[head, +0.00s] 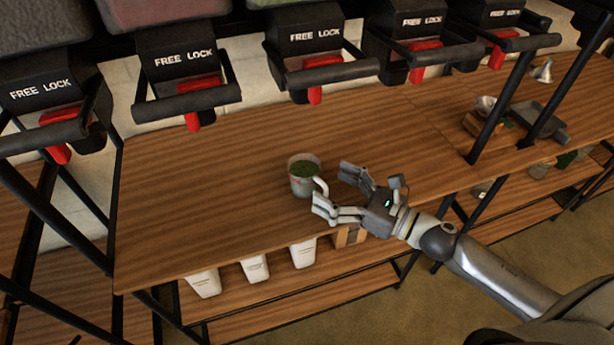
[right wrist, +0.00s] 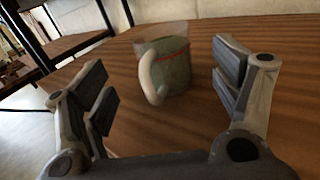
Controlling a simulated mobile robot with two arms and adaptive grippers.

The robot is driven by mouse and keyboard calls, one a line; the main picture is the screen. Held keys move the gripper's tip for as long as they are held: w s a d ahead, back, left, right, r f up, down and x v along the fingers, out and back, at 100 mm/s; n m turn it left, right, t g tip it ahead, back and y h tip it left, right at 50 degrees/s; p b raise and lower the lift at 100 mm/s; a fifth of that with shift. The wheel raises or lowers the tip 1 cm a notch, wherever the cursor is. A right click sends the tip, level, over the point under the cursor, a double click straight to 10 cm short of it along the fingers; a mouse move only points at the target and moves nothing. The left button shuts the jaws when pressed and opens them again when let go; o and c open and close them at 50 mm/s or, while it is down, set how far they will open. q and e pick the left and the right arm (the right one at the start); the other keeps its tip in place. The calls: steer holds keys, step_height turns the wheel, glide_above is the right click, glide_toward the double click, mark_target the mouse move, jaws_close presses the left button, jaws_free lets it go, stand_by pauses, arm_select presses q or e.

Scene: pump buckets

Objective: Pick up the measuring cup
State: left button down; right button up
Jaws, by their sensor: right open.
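The measuring cup (head: 302,178) stands upright on the wooden shelf, with green contents inside and a pale handle turned toward my right gripper. In the right wrist view the cup (right wrist: 176,66) is ahead, between the lines of the two fingers, with its white handle nearest. My right gripper (head: 335,191) is open and empty, just to the right of the cup. It also shows in the right wrist view (right wrist: 165,92), its fingers spread wide and apart from the cup. My left gripper is not in view.
Dispensers with red levers (head: 315,92) marked FREE LOCK hang above the back of the wooden shelf (head: 210,210). White containers (head: 303,253) stand on a lower shelf (head: 260,306). Black posts (head: 500,107) and metal scoops (head: 485,105) are to the right. The shelf left of the cup is clear.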

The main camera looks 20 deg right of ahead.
mark_target(318, 177)
steer(key=shift+w+a+r, duration=0.1)
steer(key=shift+w+a, duration=0.3)
steer(key=shift+w, duration=0.1)
steer(key=shift+w+a, duration=0.2)
steer(key=shift+w, duration=0.05)
steer(key=shift+w+a, duration=0.2)
steer(key=shift+w+a+p, duration=0.1)
steer(key=shift+w+p, duration=0.1)
steer(key=shift+p, duration=0.25)
steer(key=p+x, duration=0.1)
steer(key=x, duration=0.3)
steer(key=shift+w+r+p, duration=0.1)
steer(key=shift+p, duration=0.2)
steer(key=shift+w, duration=0.15)
steer(key=c, duration=1.3)
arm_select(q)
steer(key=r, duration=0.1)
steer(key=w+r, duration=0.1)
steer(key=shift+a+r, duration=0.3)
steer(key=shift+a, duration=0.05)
